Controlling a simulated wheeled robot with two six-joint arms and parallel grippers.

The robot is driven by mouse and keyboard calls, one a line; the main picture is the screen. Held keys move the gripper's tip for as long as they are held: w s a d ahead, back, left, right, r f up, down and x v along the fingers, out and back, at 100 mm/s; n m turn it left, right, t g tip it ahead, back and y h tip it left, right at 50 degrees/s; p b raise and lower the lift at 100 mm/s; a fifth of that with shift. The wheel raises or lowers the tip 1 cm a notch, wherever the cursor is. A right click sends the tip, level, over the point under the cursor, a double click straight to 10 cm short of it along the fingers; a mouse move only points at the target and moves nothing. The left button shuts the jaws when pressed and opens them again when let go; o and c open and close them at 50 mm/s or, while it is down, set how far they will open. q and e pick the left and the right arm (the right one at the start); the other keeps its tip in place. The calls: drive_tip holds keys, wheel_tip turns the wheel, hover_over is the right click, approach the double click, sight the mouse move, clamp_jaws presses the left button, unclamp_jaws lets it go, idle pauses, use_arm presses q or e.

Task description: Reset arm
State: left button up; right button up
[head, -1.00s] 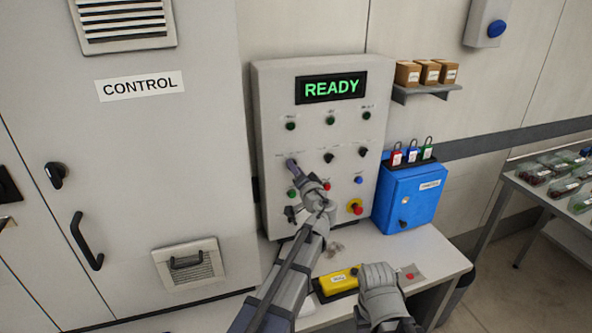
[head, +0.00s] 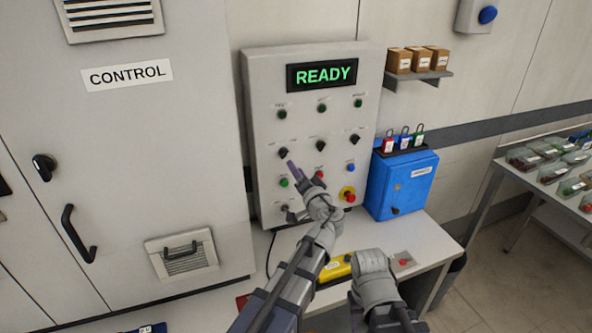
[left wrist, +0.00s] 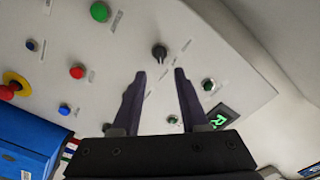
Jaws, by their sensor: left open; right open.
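The grey control panel (head: 262,80) stands on the bench, with a lit READY display (head: 322,74). My left gripper (head: 290,166) is in front of the panel, just below and right of the left black knob (head: 282,153). In the left wrist view my left gripper (left wrist: 159,76) has its two dark fingers apart and nothing between them. The black knob (left wrist: 159,52) shows beyond the fingertips and looks clear of them. My right gripper (head: 370,264) is low over the bench, near the yellow box; its fingers are hidden from view.
A yellow box (head: 334,270) and a grey box with a red button (head: 402,261) lie on the bench (head: 425,240). The blue lock box (head: 402,185) stands right of the panel, with padlocks on top. The control cabinet (head: 120,150) is at left.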

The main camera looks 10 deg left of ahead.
use_arm(q)
drive_tip(key=s+d+f+n+g+h, duration=0.1)
drive_tip(key=s+f+n+g+h, duration=0.15)
drive_tip(key=s+f+g, duration=0.85)
drive_tip(key=s+d+f+m+g+h, duration=0.1)
drive_tip(key=s+d+f+h, duration=0.1)
drive_tip(key=s, duration=0.4)
drive_tip(key=s+d+f+m+g+h, duration=0.1)
drive_tip(key=s+d+f+h, duration=0.1)
drive_tip(key=s+d+f, duration=0.3)
drive_tip(key=s+d+f+m+g+h, duration=0.1)
drive_tip(key=s+d+f+g+h, duration=0.1)
drive_tip(key=s, duration=0.5)
drive_tip(key=shift+s+d+f, duration=0.2)
drive_tip(key=shift+d+f, duration=0.6)
drive_tip(key=shift+d, duration=0.1)
